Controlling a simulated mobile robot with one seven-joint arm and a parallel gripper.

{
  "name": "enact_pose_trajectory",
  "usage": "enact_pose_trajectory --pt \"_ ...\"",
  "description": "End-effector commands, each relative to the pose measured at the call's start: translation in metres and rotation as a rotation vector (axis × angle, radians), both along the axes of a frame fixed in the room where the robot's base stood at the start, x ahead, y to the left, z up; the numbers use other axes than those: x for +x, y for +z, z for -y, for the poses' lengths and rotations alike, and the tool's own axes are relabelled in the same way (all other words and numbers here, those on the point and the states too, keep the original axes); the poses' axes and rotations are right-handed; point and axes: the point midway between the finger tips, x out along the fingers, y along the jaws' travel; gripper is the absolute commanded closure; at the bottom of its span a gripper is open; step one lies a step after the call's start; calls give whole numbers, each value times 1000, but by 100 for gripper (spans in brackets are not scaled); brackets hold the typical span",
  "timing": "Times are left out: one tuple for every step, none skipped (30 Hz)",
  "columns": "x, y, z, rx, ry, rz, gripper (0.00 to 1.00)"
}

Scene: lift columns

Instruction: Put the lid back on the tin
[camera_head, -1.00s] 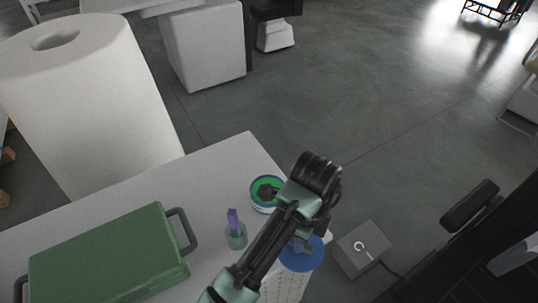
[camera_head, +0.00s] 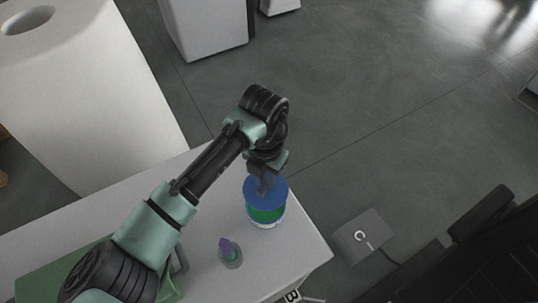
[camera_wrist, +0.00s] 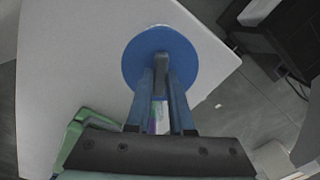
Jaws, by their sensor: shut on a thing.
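The round blue lid (camera_head: 277,192) is in my gripper (camera_head: 264,180), held by its middle over the tin (camera_head: 267,222). The lid looks raised and shifted toward the far side of the tin. In the wrist view, the lid (camera_wrist: 134,66) fills the space ahead of my gripper (camera_wrist: 161,78) and hides the tin. The fingers are closed on a narrow grip at its centre.
A clear cup with a purple item (camera_head: 229,254) stands on the table (camera_head: 290,258) near the tin. A green case (camera_head: 45,270) lies at the left, partly behind my arm. A large white roll-like column (camera_head: 95,90) stands behind. A grey box (camera_head: 362,236) is on the floor at right.

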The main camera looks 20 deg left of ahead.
Motion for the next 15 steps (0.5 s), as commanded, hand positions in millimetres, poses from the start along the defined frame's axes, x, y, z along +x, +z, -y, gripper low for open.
enact_pose_trajectory --pt "0 -6 0 -1 0 0 100" --pt "0 -7 0 0 0 1 100" --pt "0 -9 0 0 0 1 100" --pt "0 -10 0 0 0 1 100" --pt "0 -10 0 0 0 1 100" --pt "0 -12 0 0 0 1 100" --pt "0 -13 0 0 0 1 100" --pt "0 -14 0 0 1 1 100" --pt "0 -17 0 0 1 1 100" --pt "0 -19 0 0 1 1 100" --pt "-1 -21 0 0 1 0 100" --pt "-1 -24 0 0 1 0 100" --pt "-1 -27 0 0 1 0 100" --pt "-1 -30 0 0 1 0 100" --pt "-1 -34 0 0 1 0 100"
